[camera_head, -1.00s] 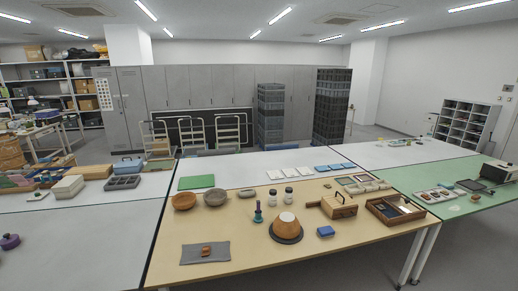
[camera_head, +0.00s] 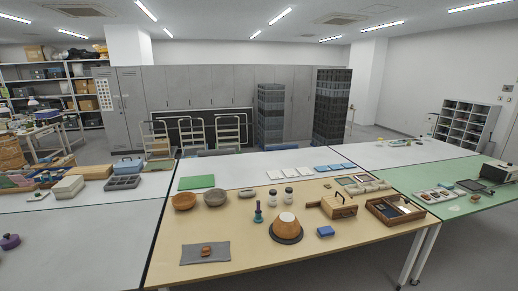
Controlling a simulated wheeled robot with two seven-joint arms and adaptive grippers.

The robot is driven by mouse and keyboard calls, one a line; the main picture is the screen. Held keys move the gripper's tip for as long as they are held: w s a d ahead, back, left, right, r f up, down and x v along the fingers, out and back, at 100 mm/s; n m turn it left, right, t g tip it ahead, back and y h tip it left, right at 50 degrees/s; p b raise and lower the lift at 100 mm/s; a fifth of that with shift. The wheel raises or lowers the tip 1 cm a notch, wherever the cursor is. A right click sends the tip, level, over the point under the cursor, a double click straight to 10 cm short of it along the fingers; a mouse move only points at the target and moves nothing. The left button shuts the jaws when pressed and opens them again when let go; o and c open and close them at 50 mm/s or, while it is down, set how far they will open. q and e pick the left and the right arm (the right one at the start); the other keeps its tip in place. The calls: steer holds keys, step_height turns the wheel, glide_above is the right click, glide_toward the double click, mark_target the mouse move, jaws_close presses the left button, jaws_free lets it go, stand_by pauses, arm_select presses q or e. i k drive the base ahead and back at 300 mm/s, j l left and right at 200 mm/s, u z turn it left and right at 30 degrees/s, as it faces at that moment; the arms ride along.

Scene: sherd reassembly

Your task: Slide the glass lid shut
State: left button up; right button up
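A brown wooden display box (camera_head: 395,210) stands at the right end of the tan-topped table. Dark and pale pieces show inside it, and a pale panel lies toward its right side. It may have the glass lid, but the glass is too small and clear to make out, so I cannot tell how far it is open. Neither of my grippers shows in the head view.
Left of the box are a wooden box with a handle (camera_head: 339,206), a blue block (camera_head: 325,231) and an orange-brown pot (camera_head: 286,227) on a dark disc. The table's front right edge is near the box.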

mark_target(407, 201)
steer(key=z, duration=1.3)
